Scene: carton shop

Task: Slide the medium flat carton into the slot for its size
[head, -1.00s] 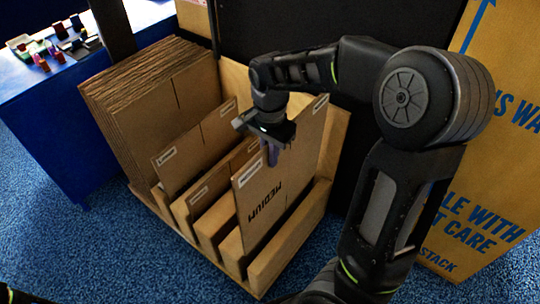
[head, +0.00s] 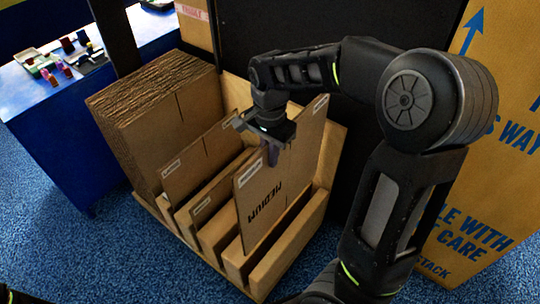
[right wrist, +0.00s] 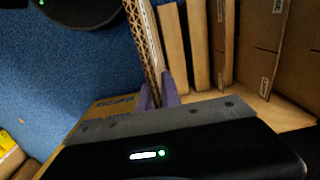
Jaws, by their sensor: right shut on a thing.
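The medium flat carton (head: 262,205), brown with "MEDIUM" printed upside down, stands upright near the right end of the wooden slotted rack (head: 290,243). My right gripper (head: 272,154) is shut on its upper edge. In the right wrist view the purple fingertips (right wrist: 160,92) pinch the carton's corrugated edge (right wrist: 143,40). The carton's lower edge shows between two dividers at the right end; how deep it sits is hidden. My left gripper is not in view.
Other flat cartons (head: 200,158) stand in slots to the left, beside a thick carton stack (head: 150,110). A blue table (head: 65,125) with small items is at far left. A large printed box (head: 490,190) stands right, behind my right arm. Blue carpet is clear in front.

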